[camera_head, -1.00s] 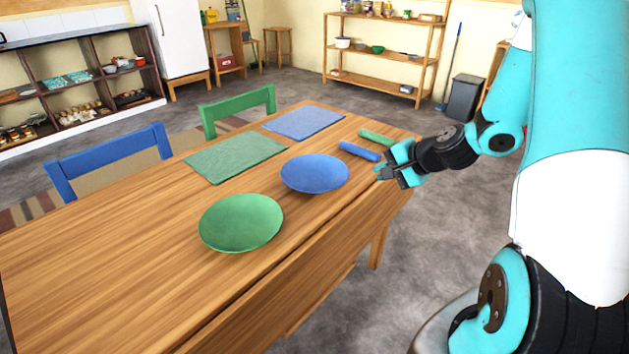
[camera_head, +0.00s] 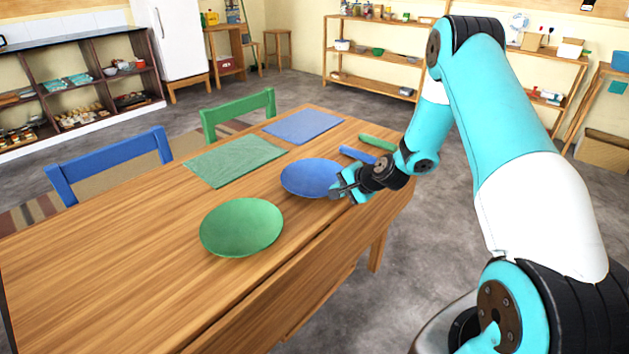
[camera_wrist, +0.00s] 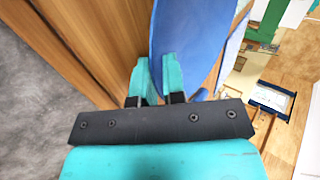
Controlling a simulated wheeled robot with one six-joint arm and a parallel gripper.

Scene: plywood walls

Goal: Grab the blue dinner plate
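The blue dinner plate (camera_head: 308,176) lies on the wooden table near its front edge, in the head view. In the wrist view the plate (camera_wrist: 190,40) fills the top centre, with its rim at the fingertips. My gripper (camera_head: 338,187) is at the plate's right-hand rim. In the wrist view my gripper (camera_wrist: 157,72) shows its two fingers apart, the right one overlapping the plate and the left one at its edge. I cannot tell whether either finger touches the rim.
A green plate (camera_head: 241,228) lies to the left on the table (camera_head: 120,270). Green (camera_head: 235,160) and blue (camera_head: 303,126) placemats lie behind. Blue (camera_head: 358,155) and green (camera_head: 377,142) rolled items lie near my arm. Blue (camera_head: 110,158) and green (camera_head: 238,110) chairs stand at the far side.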

